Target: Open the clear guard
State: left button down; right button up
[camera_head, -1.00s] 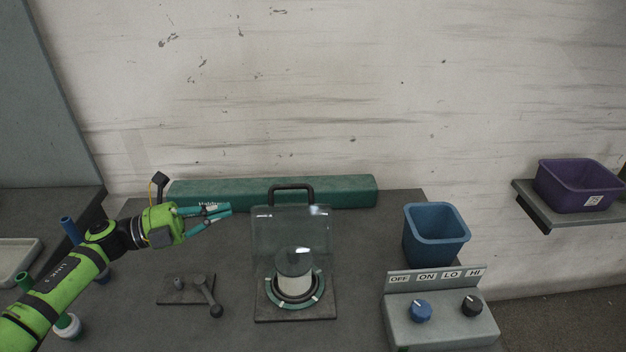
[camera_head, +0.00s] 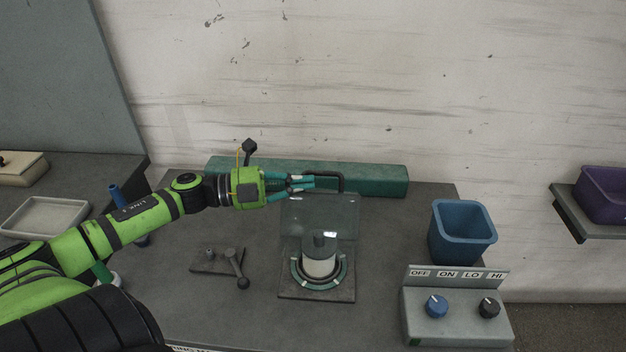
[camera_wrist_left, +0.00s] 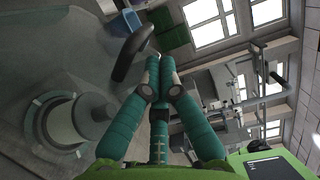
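The clear guard (camera_head: 335,215) is a see-through panel behind and around the top of a grey-white cone (camera_head: 320,262) on a round base; whether it stands open or closed is hard to tell. Its dark arched handle (camera_head: 333,176) is at the top edge. My left gripper (camera_head: 306,182) is at the left end of this handle. In the left wrist view its teal fingertips (camera_wrist_left: 160,72) are together with nothing seen between them, and the handle (camera_wrist_left: 131,52) passes just left of them. Whether they touch it is unclear. My right gripper is not in view.
A green bar (camera_head: 385,181) lies behind the guard. A small lever on a plate (camera_head: 217,262) is to the left. A blue bin (camera_head: 462,240) and a control box with two knobs (camera_head: 457,326) stand to the right. A purple bin (camera_head: 606,193) sits on a side shelf.

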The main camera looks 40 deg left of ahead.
pick_arm(q)
jog(key=shift+x, duration=1)
jog(key=shift+w+d, duration=0.1)
jog(key=shift+w, duration=0.1)
